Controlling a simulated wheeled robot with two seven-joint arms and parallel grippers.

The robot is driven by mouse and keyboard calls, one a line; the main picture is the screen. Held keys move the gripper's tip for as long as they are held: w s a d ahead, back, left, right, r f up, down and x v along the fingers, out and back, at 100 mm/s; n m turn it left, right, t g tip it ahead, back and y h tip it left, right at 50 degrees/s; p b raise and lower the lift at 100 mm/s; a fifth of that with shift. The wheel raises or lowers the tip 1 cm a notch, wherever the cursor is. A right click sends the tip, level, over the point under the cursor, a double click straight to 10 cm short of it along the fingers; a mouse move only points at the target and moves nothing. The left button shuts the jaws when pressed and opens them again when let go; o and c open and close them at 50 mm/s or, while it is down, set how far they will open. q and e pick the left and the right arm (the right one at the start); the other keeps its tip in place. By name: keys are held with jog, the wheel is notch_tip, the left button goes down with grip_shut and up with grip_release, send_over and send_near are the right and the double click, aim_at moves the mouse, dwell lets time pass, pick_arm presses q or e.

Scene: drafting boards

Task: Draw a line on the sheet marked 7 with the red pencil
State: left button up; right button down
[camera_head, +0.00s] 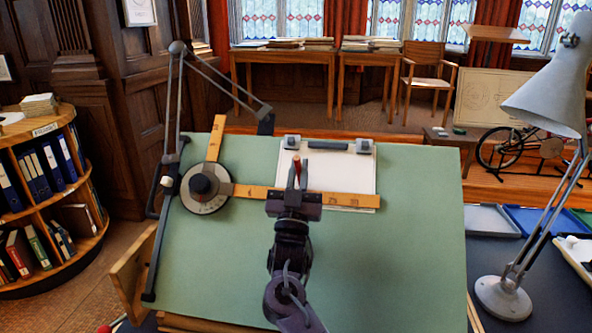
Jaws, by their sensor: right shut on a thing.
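A white sheet (345,172) lies near the top edge of the green drafting board (400,250), under two grey clips. I cannot read any mark on it. My right gripper (294,187) is over the board at the sheet's lower left, shut on the red pencil (297,167). The pencil stands roughly upright between the fingers, its red end up. Its tip is hidden, so I cannot tell whether it touches the paper. My right gripper hides part of the wooden ruler (345,200), which crosses the sheet's lower edge. My left gripper is not in view.
The ruler joins a drafting-machine head (205,188) with a second ruler (216,138) and a grey linkage arm (180,100). A desk lamp (545,105) stands at the right near shallow trays (490,220). A bookshelf (50,190) is at the left. The board's right side is clear.

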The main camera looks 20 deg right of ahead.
jog(key=shift+s+d, duration=0.1)
jog(key=shift+d, duration=0.35)
jog(key=shift+s+d, duration=0.2)
jog(key=shift+d, duration=0.15)
jog(key=shift+s+d+p, duration=0.4)
jog(key=shift+d+p, duration=0.05)
jog(key=shift+d, duration=0.35)
jog(key=shift+s+d+p, duration=0.35)
jog(key=shift+d+p, duration=0.05)
jog(key=shift+d, duration=0.4)
dwell(1.5)
jog(key=shift+s+d, duration=0.15)
jog(key=shift+d, duration=0.1)
jog(key=shift+d, duration=0.15)
dwell(0.4)
jog(key=shift+s+d, duration=0.2)
jog(key=shift+d, duration=0.05)
jog(key=shift+s+d+p, duration=0.25)
jog(key=shift+d+p, duration=0.05)
jog(key=shift+d, duration=0.3)
dwell(0.6)
jog(key=shift+s+d, duration=0.15)
jog(key=shift+d, duration=0.2)
